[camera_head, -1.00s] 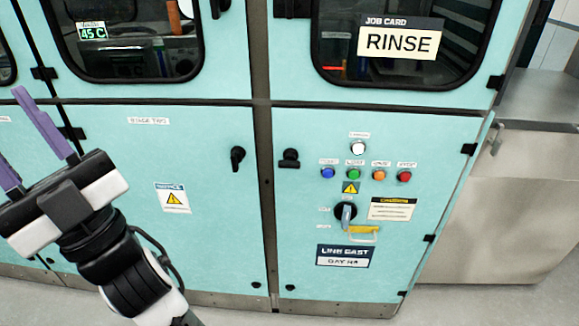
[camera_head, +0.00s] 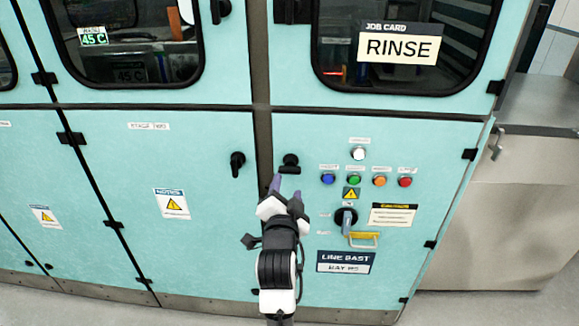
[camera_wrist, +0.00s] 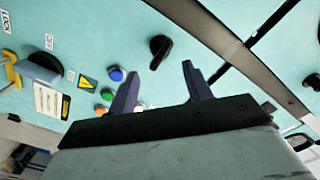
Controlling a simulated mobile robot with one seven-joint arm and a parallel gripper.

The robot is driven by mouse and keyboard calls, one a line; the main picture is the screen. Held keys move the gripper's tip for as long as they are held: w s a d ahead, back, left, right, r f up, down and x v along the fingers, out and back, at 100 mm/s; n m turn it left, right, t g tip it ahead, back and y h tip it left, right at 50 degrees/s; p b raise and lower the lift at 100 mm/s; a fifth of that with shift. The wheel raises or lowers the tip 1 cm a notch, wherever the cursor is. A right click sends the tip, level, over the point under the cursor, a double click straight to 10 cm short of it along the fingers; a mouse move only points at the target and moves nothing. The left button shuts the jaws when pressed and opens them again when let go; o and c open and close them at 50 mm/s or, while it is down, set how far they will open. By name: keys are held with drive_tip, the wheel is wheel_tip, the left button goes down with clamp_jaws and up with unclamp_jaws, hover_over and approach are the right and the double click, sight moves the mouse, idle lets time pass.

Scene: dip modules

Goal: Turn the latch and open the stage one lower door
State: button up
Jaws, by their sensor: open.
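The right lower door (camera_head: 400,135) is teal and looks closed. I see no readable stage one label on it. My gripper (camera_head: 284,190) is open and empty just below this latch in the head view. In the wrist view a black latch (camera_wrist: 160,50) shows ahead of the open gripper (camera_wrist: 158,82), between and beyond the fingertips, apart from them. The door to the left (camera_head: 200,225), labelled stage two, looks closed, with its own black latch (camera_head: 237,162) pointing down.
Coloured buttons (camera_head: 355,178) and a rotary switch (camera_head: 346,217) with a yellow handle (camera_head: 362,236) stick out on the right door. A metal post (camera_head: 263,150) separates the doors. A steel counter (camera_head: 535,190) stands at the right. Grey floor (camera_head: 480,308) shows in front.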

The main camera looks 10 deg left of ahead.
sight(289, 173)
drive_tip(key=w, duration=0.2)
drive_tip(key=w+p, duration=0.1)
drive_tip(key=w, duration=0.5)
drive_tip(key=shift+w+a+p, duration=0.25)
drive_tip(key=shift+a+p, duration=0.1)
drive_tip(key=shift+p, duration=0.05)
clamp_jaws()
